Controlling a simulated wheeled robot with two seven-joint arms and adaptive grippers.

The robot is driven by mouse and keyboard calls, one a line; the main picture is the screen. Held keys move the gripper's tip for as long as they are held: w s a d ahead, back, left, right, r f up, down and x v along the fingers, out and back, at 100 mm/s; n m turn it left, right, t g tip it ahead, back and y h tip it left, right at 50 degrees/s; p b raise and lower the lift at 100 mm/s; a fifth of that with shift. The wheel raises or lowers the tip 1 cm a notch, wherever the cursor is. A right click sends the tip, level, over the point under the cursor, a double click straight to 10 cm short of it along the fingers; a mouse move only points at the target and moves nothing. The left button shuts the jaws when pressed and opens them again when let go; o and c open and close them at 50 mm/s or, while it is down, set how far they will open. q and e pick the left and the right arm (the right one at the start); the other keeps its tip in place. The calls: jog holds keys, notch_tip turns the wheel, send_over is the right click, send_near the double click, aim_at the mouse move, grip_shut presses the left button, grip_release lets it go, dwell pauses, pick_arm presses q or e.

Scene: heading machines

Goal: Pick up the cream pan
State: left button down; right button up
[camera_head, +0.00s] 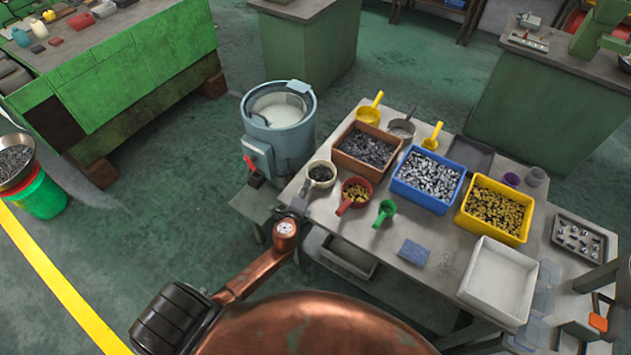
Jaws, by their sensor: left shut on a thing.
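The cream pan (321,173) is a small round scoop-like pan with dark pieces in it. It is at the left edge of the grey table, left of the brown bin, with its handle towards my left gripper. My left gripper (299,203) is at the table's left corner, shut on the pan's handle. The fingers are small and dark here, and the handle is mostly hidden by them. I cannot tell whether the pan touches the tabletop.
A red scoop (353,194), green scoop (384,213) and brown bin (367,150) are close by. Blue (427,198) and yellow (524,238) bins and a white tray (497,280) stand to the right. A blue-grey drum machine (279,150) stands just behind left.

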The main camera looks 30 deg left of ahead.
pick_arm(q)
jog(key=shift+r, duration=0.1)
notch_tip(320, 180, up, 4)
jog(key=shift+f+p, duration=0.15)
jog(key=shift+p, duration=0.65)
jog(key=s+d+r+p, duration=0.1)
jog(key=s+d+r, duration=0.1)
jog(key=s+r, duration=0.2)
jog(key=s+d+r+p, duration=0.1)
jog(key=s+r, duration=0.4)
jog(key=s, duration=0.4)
jog(key=shift+s+d, duration=0.25)
jog(key=shift+d, duration=0.15)
jog(key=shift+r, duration=0.1)
